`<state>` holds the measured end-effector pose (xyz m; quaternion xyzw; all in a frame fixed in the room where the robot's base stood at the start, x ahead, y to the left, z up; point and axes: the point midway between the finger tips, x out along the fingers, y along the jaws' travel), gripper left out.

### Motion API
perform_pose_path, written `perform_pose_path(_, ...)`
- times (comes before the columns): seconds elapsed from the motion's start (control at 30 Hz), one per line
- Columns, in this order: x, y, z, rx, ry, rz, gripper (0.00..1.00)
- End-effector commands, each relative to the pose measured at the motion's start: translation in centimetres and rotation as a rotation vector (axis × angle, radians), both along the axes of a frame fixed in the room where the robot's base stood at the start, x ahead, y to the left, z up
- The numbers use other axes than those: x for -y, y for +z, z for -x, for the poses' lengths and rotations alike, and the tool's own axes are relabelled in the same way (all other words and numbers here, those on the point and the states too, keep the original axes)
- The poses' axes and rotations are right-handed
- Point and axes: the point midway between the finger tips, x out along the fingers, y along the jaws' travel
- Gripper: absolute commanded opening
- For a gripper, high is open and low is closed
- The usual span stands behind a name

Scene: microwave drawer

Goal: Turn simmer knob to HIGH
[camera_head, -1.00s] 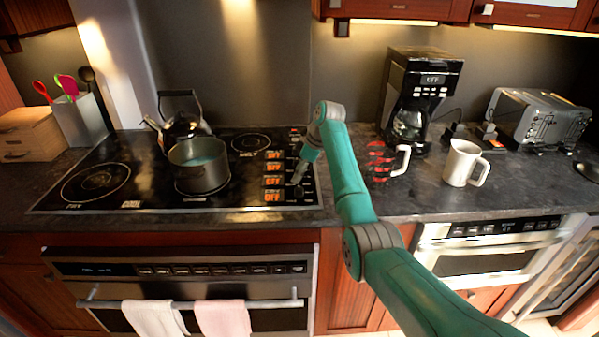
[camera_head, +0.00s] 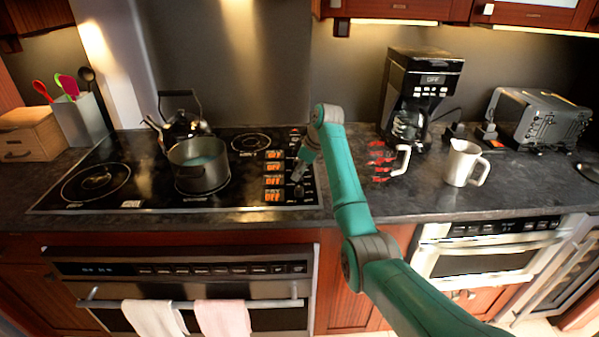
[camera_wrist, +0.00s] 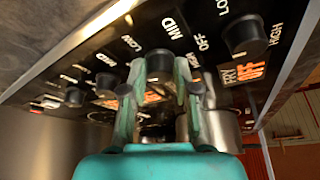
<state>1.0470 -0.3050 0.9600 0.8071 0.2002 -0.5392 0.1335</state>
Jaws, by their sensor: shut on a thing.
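The black stove knobs stand in a column beside orange displays at the right of the cooktop (camera_head: 120,205). In the head view my gripper (camera_head: 298,176) reaches down to this column and hides the knob there. In the wrist view my gripper (camera_wrist: 160,80) is shut on a black knob (camera_wrist: 160,63), with one finger on each side. MID and OFF are printed near this knob. Another black knob (camera_wrist: 245,35) stands apart at upper right, near LOW and HIGH and an orange OFF display (camera_wrist: 245,72). The name of the held knob is not readable.
A pot (camera_head: 200,166) and a kettle (camera_head: 181,125) stand on the cooktop. Right of my arm are a red-patterned mug (camera_head: 380,160), a white mug (camera_head: 462,163), a coffee maker (camera_head: 423,85) and a toaster (camera_head: 535,118).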

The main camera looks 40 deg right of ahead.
Motion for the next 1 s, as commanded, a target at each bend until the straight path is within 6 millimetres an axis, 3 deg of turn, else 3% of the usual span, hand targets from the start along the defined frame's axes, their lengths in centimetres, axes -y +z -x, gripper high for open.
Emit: perform_pose_path(1.0, -0.63, 0.08, -0.07, 0.001, -0.962, 0.001, 0.0)
